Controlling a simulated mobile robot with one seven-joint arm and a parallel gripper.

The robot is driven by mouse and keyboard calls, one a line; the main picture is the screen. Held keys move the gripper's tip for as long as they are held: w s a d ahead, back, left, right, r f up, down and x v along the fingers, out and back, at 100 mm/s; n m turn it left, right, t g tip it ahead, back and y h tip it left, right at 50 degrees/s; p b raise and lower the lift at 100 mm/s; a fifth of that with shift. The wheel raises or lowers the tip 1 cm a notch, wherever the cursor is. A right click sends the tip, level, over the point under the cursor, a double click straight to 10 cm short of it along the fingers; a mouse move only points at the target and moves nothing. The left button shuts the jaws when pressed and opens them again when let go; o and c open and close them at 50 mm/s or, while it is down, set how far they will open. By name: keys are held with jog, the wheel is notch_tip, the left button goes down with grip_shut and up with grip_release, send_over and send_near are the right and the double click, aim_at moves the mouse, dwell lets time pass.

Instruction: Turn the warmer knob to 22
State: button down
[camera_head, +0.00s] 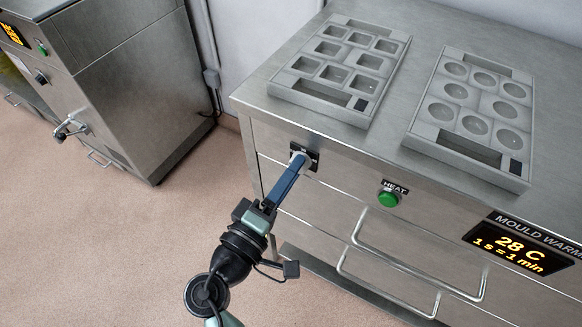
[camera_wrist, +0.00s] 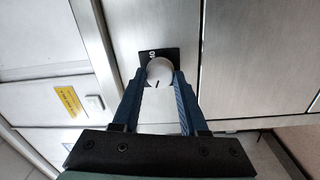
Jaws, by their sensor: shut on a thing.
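The warmer knob (camera_wrist: 159,72) is a round light-grey dial with a dark pointer line, on a black plate (camera_wrist: 150,54) with white marks that are only partly readable. In the wrist view my gripper (camera_wrist: 160,76) has its two blue fingers closed on either side of the knob. In the head view my gripper (camera_head: 296,164) reaches the warmer's front at the knob, which the fingers mostly hide. The mould warmer's display (camera_head: 516,250) reads "28 C" and "1 s = 1 min". The exact knob setting cannot be read.
A green button (camera_head: 388,199) under a HEAT label sits right of the knob, above drawer handles (camera_head: 418,262). Two grey mould trays, one with square cavities (camera_head: 387,44) and one with round cavities (camera_head: 431,131), lie on the steel top. Another steel machine (camera_head: 115,75) stands left; the floor between is clear.

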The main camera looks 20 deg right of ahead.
jog(key=shift+n, duration=0.3)
dwell(0.4)
jog(key=shift+c, duration=2.2)
grip_release()
jog(key=shift+s+a, duration=0.1)
jog(key=v, duration=1.2)
jog(key=shift+s+a+f, duration=0.15)
jog(key=shift+s+a, duration=0.1)
jog(key=shift+a, duration=0.05)
